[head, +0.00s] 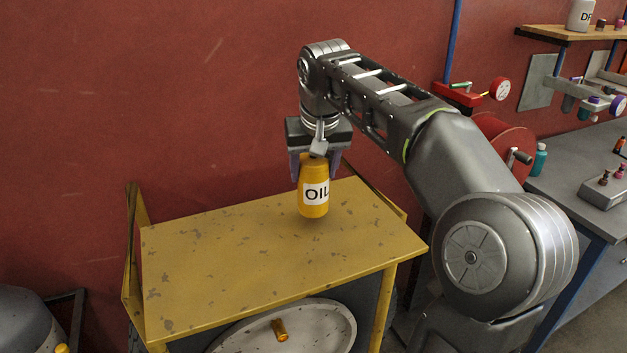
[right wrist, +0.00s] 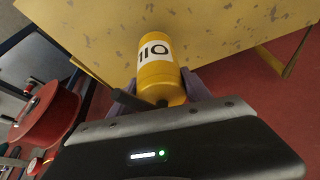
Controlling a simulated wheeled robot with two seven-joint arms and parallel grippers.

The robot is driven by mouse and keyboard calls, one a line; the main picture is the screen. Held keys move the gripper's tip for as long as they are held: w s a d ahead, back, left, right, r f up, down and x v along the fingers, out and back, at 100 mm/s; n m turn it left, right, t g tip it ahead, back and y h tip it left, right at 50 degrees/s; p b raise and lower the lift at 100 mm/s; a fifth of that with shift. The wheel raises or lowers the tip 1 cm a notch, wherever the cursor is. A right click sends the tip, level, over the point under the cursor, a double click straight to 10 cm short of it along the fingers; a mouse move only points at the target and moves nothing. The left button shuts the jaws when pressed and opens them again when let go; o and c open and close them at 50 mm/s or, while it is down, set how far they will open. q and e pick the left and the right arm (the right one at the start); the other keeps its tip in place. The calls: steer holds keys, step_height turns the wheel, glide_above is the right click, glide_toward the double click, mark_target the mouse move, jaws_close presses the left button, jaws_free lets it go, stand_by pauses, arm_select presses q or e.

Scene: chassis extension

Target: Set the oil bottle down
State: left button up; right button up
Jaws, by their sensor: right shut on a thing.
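The oil bottle (head: 313,188) is yellow-orange with a white label reading OIL. It is upright, at the right part of the yellow table (head: 230,247). My right gripper (head: 316,165) is above it, shut on the bottle's upper part with its purple fingers on either side. In the right wrist view the bottle (right wrist: 157,62) lies between the purple fingers, with the worn yellow tabletop (right wrist: 215,25) beyond it. Whether the bottle's base touches the tabletop or is slightly above it, I cannot tell. My left gripper is not in view.
The rest of the yellow tabletop is bare. A round grey tray (head: 325,325) with a small orange piece sits below it. A red wall (head: 200,90) stands behind. At right are a red reel (head: 505,145) and a grey workbench (head: 575,165) with small bottles.

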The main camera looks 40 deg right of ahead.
mark_target(316, 162)
step_height(316, 162, down, 3)
steer(key=shift+r, duration=0.15)
steer(key=shift+f, duration=0.2)
steer(key=o, duration=1.7)
steer(key=shift+c, duration=0.2)
steer(key=shift+r, duration=0.2)
steer(key=v, duration=0.6)
steer(key=shift+r, duration=0.1)
steer(key=p+v, duration=0.3)
steer(key=v, duration=0.2)
steer(key=shift+r, duration=0.1)
steer(key=shift+s+a+r+p, duration=0.15)
steer(key=shift+r+p, duration=0.15)
steer(key=shift+p, duration=0.25)
